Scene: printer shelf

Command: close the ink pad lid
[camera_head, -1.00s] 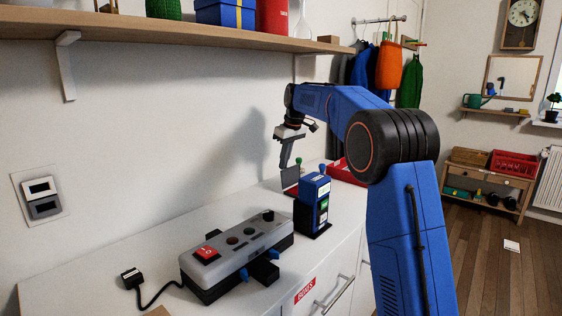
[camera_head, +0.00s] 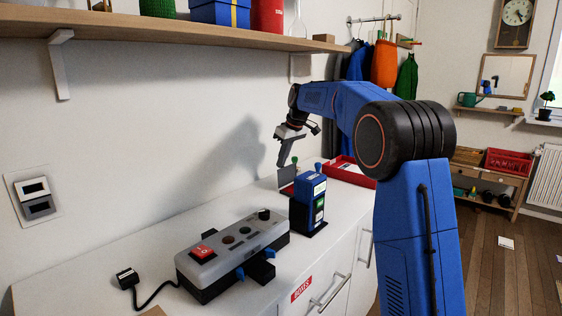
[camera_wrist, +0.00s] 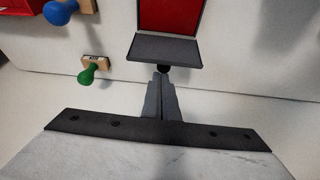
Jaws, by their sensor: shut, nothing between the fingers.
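The ink pad is open. Its red pad (camera_wrist: 170,14) sits in a dark frame at the top of the wrist view. Its grey lid (camera_wrist: 165,51) stands raised on the side nearer my gripper, with a small black knob (camera_wrist: 163,69) at its edge. In the head view the lid (camera_head: 286,177) stands up behind the blue device. My gripper (camera_wrist: 161,78) is shut and empty, with its fingertips just below the knob in the picture; I cannot tell whether they touch. My gripper also shows in the head view (camera_head: 281,165), at the lid's upper edge.
A green-handled stamp (camera_wrist: 91,72) and a blue-handled stamp (camera_wrist: 61,13) stand left of the pad in the wrist view. The blue device (camera_head: 309,203) and a grey switch box (camera_head: 232,254) stand on the white counter (camera_head: 100,262). A shelf (camera_head: 180,36) runs above.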

